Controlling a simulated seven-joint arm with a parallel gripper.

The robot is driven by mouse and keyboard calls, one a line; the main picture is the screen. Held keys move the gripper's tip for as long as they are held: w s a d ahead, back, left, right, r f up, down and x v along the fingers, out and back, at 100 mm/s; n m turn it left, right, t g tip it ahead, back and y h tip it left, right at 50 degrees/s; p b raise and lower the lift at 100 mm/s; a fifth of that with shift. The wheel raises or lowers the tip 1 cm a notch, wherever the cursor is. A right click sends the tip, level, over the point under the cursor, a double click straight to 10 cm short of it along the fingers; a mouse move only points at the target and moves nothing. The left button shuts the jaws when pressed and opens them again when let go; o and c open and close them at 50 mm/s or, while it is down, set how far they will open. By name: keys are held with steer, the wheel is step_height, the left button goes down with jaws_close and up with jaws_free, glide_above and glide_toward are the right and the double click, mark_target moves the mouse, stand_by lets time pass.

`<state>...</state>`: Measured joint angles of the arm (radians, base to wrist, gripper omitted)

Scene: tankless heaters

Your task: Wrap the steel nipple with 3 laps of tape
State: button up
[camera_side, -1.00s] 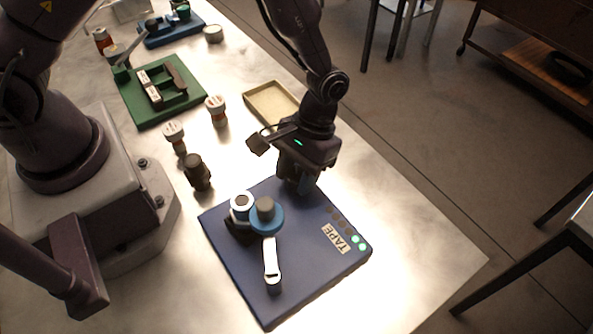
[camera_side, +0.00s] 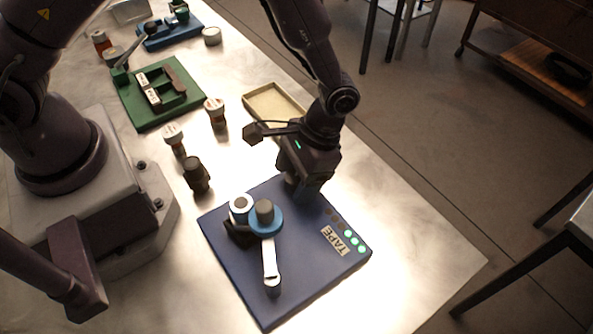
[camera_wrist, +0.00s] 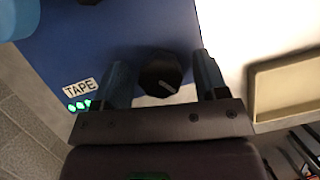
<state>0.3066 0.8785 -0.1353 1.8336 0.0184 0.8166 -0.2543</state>
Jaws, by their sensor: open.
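The blue tape board (camera_side: 290,295) carries a TAPE label (camera_side: 335,240) and a row of lights, three of them lit green (camera_side: 356,241). A white roll (camera_side: 240,204) stands beside a blue disc (camera_side: 268,228) with a grey cylinder (camera_side: 264,210) upright on it, probably the steel nipple. My gripper (camera_wrist: 165,75) is open at the board's far corner, its blue fingers on either side of a black knob (camera_wrist: 160,74) with a white mark. A gap shows beside the knob. My gripper hides this knob in the side view.
A white arm (camera_side: 268,256) ending in a dark grip (camera_side: 272,287) extends toward the board's front. An empty beige tray (camera_side: 268,98) lies behind my gripper. A dark fitting (camera_side: 196,175), white-capped bottles (camera_side: 215,110) and a green fixture (camera_side: 135,112) stand left. Table right of the board is clear.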

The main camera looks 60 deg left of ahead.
steer(key=a+v, duration=0.1)
steer(key=v, duration=1.2)
steer(key=shift+d, duration=0.5)
steer(key=s+a+r+n+t, duration=0.2)
steer(key=s+a+r+t, duration=0.8)
steer(key=s+a+r, duration=0.5)
step_height(320, 180, up, 4)
steer(key=shift+a+f+h, duration=0.1)
steer(key=shift+a+h, duration=0.3)
steer(key=shift+a, duration=0.05)
steer(key=shift+s, duration=0.15)
steer(key=shift+c, duration=0.5)
stand_by(0.4)
